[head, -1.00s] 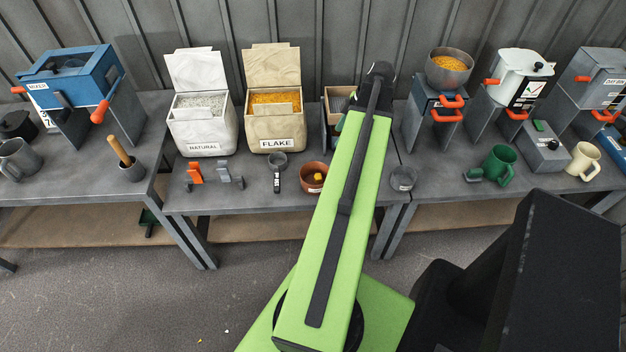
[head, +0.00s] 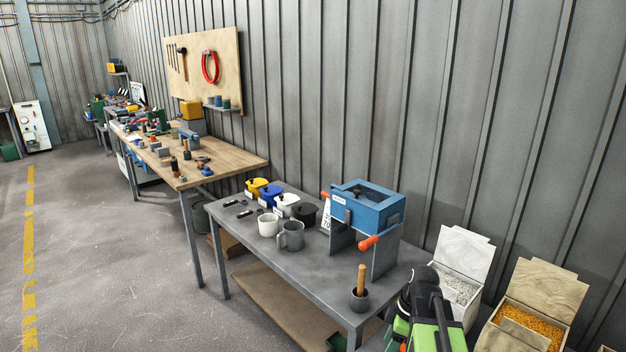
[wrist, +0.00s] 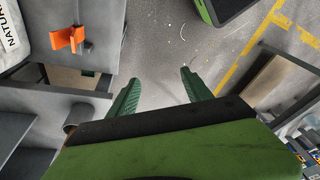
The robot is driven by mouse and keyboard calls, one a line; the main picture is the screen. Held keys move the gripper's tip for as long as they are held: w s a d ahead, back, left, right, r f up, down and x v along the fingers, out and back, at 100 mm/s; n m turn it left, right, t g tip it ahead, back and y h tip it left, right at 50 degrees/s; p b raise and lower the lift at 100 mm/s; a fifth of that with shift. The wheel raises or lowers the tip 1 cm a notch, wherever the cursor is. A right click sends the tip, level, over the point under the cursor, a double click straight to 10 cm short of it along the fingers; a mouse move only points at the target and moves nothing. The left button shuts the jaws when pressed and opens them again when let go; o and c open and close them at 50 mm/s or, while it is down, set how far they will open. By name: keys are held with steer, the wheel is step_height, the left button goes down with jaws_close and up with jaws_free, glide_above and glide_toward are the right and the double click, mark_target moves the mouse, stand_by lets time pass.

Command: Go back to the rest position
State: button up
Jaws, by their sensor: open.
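My gripper (wrist: 156,92) shows in the wrist view with its two green fingers spread apart. Nothing is between them, only grey floor beyond. In the head view my green and black arm (head: 428,318) is at the bottom right, in front of the bin of white pellets. The gripper fingers cannot be made out there.
A grey table (head: 330,270) holds a blue mixer (head: 366,205), mugs and a grey pot (head: 360,298) with a wooden handle. A wooden bench (head: 205,155) stands beyond. White (head: 462,255) and orange-filled (head: 540,300) bins are at right. The left floor is clear.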

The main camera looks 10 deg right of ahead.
steer(key=s+a+m+h, duration=0.2)
steer(key=a+m, duration=0.9)
steer(key=m, duration=0.2)
steer(key=shift+a+f+h, duration=0.35)
steer(key=shift+h, duration=0.05)
steer(key=shift+d, duration=0.1)
